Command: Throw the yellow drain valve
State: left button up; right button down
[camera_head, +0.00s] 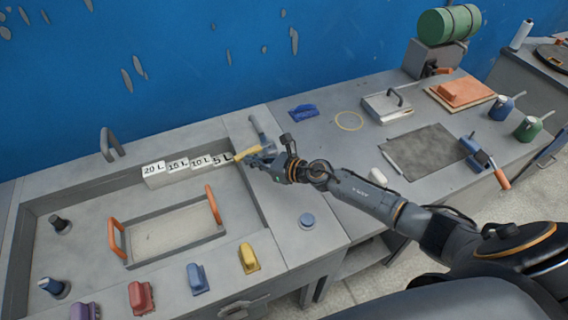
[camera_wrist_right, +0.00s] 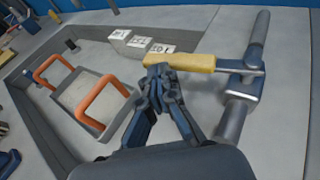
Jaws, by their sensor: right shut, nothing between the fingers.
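The yellow drain valve handle (camera_head: 248,152) sticks out from a grey metal pipe (camera_head: 262,130) at the right rim of the sunken basin. In the right wrist view the yellow lever (camera_wrist_right: 190,63) lies crosswise, its right end joined to the pipe fitting (camera_wrist_right: 243,82). My right gripper (camera_head: 262,160) is beside the lever in the head view. In the wrist view the gripper (camera_wrist_right: 158,75) is shut and empty, its fingertips close to the lever's left part. I cannot tell whether they touch it. My left gripper is not in view.
The basin holds a tray with orange handles (camera_head: 212,205) and volume blocks (camera_head: 154,172) along its back edge. Coloured grips, among them a yellow one (camera_head: 248,258), line the front rim. The bench to the right carries a blue brush-like item (camera_head: 303,112) and a dark mat (camera_head: 425,150).

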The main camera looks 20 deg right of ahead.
jog(key=shift+w+a, duration=0.5)
jog(key=shift+w, duration=0.3)
